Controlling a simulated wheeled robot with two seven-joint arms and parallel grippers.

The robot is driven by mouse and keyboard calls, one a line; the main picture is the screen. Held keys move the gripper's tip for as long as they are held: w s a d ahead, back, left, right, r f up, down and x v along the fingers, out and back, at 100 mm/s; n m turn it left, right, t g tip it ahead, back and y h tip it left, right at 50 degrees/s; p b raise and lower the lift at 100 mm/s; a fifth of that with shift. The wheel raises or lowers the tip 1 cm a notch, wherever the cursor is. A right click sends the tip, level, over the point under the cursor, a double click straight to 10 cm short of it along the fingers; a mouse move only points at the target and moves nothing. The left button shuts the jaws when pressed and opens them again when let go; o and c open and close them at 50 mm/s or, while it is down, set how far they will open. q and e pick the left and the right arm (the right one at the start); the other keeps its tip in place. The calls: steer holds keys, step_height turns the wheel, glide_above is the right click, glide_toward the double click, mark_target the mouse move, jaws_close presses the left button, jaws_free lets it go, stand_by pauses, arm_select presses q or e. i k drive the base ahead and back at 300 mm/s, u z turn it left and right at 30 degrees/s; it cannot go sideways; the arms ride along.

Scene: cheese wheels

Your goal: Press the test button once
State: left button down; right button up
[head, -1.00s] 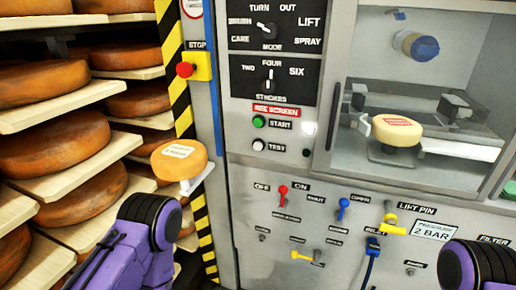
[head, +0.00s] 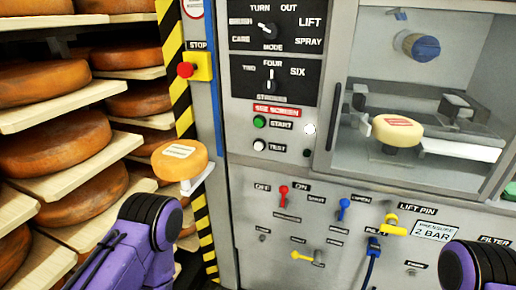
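The test button (head: 259,145) is a small white round button on the grey machine panel, left of the TEST label (head: 277,147). It lies below the green start button (head: 259,122). Nothing covers or touches it. My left arm (head: 135,240) comes in at the lower left, purple with a black joint. Only a black and purple part of my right arm (head: 480,265) shows at the lower right corner.
A labelled cheese (head: 180,160) sits above a pale piece (head: 197,180) near my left arm. Cheese shelves (head: 60,180) fill the left. A red stop button (head: 185,69) is beside the panel. Another cheese (head: 398,131) is inside the machine chamber. Coloured levers (head: 283,194) stick out below.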

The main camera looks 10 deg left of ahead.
mark_target(259, 146)
steer(key=z, duration=0.45)
steer(key=k, duration=0.55)
steer(key=z, duration=0.85)
steer(key=i, duration=0.8)
steer(key=u, duration=0.85)
steer(key=i, duration=0.35)
steer(key=u, duration=0.35)
